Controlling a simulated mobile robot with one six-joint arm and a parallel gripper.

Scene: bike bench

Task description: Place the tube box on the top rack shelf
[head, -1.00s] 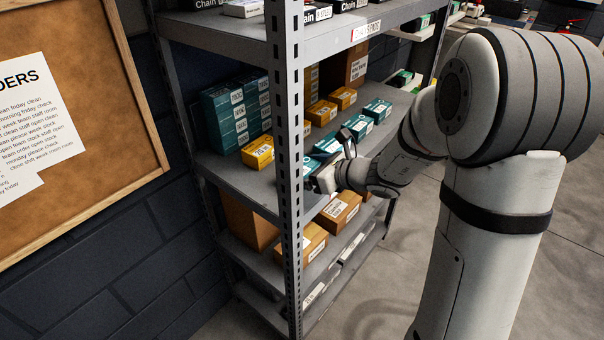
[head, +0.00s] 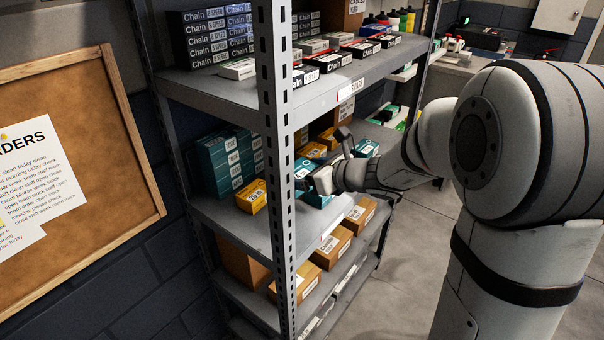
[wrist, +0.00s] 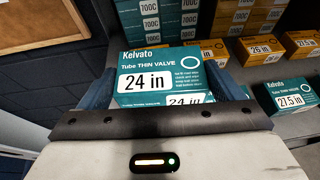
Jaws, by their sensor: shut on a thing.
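The tube box is a teal "Kelvato Tube THIN VALVE 24 in" box (wrist: 160,70), seen large in the wrist view. My gripper (wrist: 163,85) is shut on it, with a dark blue finger on each side. In the head view my gripper (head: 328,160) is over the front of the middle shelf, below the top shelf's edge. The held box is hard to separate there from the teal boxes around it. The highest visible rack shelf (head: 318,102) carries chain boxes and has bare metal at its front left.
A perforated grey post (head: 272,130) stands left of my gripper. Teal boxes (head: 232,160) and a yellow box (head: 251,196) stand on the middle shelf. Brown cartons (head: 331,247) lie below.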

